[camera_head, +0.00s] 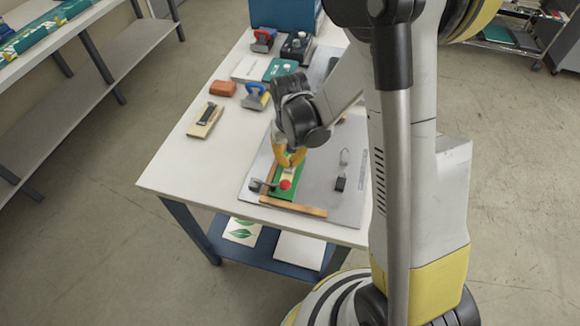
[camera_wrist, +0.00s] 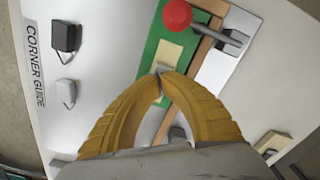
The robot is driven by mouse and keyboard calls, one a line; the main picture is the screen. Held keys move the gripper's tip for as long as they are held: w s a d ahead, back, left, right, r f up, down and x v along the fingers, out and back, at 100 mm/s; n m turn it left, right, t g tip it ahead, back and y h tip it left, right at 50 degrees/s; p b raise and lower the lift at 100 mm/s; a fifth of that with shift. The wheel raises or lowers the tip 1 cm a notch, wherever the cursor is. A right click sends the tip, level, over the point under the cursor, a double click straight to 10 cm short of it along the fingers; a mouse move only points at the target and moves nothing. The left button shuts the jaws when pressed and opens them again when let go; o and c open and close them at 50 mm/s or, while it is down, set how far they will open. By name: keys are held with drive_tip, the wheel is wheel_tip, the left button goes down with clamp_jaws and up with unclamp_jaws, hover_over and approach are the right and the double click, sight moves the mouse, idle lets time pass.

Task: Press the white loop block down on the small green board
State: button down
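The small green board (camera_head: 290,178) lies on the grey plate, against a wooden guide strip; it also shows in the wrist view (camera_wrist: 152,50). A cream rectangle (camera_wrist: 168,55) lies on it beside my fingertips. My gripper (camera_wrist: 161,73) points down over the board, its yellow fingertips together. A thin grey sliver shows at the tips; I cannot tell whether it is held. In the wrist view a small whitish block with a loop (camera_wrist: 65,92), possibly the white loop block, lies off the board. My gripper's tips show low over the board in the head view (camera_head: 288,164).
A clamp with a red knob (camera_wrist: 178,15) reaches over the board's end. A black hook block (camera_wrist: 66,37) lies on the plate. Stamps and boxes stand at the table's back; its front left is clear.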

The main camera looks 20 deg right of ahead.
drive_tip(key=shift+f+b, duration=0.4)
drive_tip(key=shift+b, duration=0.05)
idle(0.7)
drive_tip(key=shift+r, duration=0.15)
idle(0.7)
drive_tip(key=shift+r+p, duration=2.3)
drive_tip(key=shift+r, duration=1.1)
drive_tip(key=s+r+n+t+b, duration=0.1)
drive_tip(key=s+r+t+b, duration=0.6)
drive_tip(key=s+r, duration=0.4)
drive_tip(key=shift+s+r, duration=0.4)
drive_tip(key=shift+s, duration=0.5)
